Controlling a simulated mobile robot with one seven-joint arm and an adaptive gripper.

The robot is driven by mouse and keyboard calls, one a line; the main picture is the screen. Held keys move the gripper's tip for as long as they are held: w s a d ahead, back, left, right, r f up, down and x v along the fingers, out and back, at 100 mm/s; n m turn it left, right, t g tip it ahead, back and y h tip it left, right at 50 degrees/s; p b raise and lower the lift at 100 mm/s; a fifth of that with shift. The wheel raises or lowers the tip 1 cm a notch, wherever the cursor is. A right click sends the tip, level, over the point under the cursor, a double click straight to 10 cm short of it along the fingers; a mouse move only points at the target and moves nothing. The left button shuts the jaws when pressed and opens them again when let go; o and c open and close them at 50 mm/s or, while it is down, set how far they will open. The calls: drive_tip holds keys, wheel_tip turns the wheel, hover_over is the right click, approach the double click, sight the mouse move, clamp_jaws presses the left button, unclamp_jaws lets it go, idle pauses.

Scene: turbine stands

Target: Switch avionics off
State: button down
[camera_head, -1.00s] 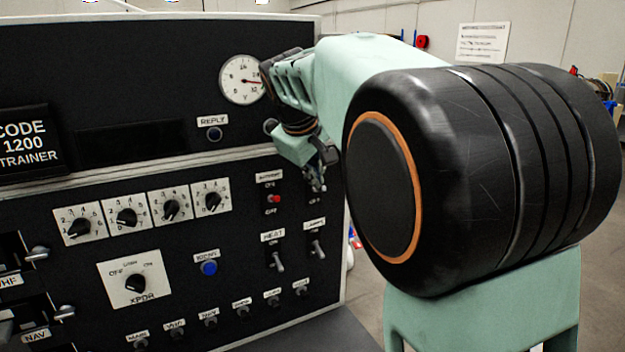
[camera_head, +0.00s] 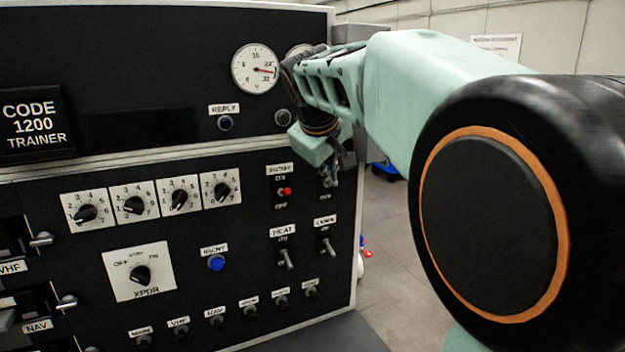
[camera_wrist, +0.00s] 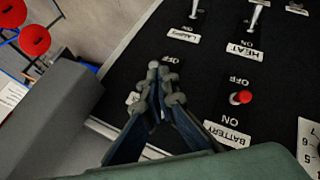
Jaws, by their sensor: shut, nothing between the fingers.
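My gripper (camera_head: 328,172) is at the right edge of the black panel, just right of the red-tipped battery switch (camera_head: 285,191). In the wrist view the fingers of my gripper (camera_wrist: 163,88) are shut, with their tips close over the panel beside the battery switch (camera_wrist: 241,97). An OFF mark (camera_wrist: 168,75) shows beside the fingertips. The avionics switch is not clearly visible; the fingers cover the spot beside the battery switch, and I cannot tell its position or whether they touch it. No avionics label can be read.
The heat switch (camera_head: 287,258) and another toggle (camera_head: 326,246) sit below my gripper. Round gauges (camera_head: 256,69) are above. Rotary knobs, a blue ident button (camera_head: 216,263) and a row of small knobs fill the panel's left and bottom. Open floor (camera_head: 385,235) lies right of the panel.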

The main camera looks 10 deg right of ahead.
drive_tip(key=shift+s+f+t+b, duration=0.15)
drive_tip(key=shift+f+t+b, duration=0.15)
drive_tip(key=shift+b, duration=0.65)
drive_tip(key=t+b, duration=0.1)
drive_tip(key=b, duration=0.2)
drive_tip(key=f+b, duration=0.1)
drive_tip(key=b, duration=0.2)
drive_tip(key=shift+s+d+f+m+t, duration=0.2)
drive_tip(key=shift+s+m+t, duration=0.1)
drive_tip(key=shift+s+t, duration=0.1)
drive_tip(key=shift+f+b, duration=0.15)
drive_tip(key=shift+b, duration=0.15)
drive_tip(key=shift+s+f+b, duration=0.25)
drive_tip(key=shift+f+b, duration=0.1)
drive_tip(key=shift+f, duration=0.1)
drive_tip(key=shift+r, duration=0.1)
drive_tip(key=shift+d+r+p, duration=0.1)
drive_tip(key=shift+r+p, duration=0.6)
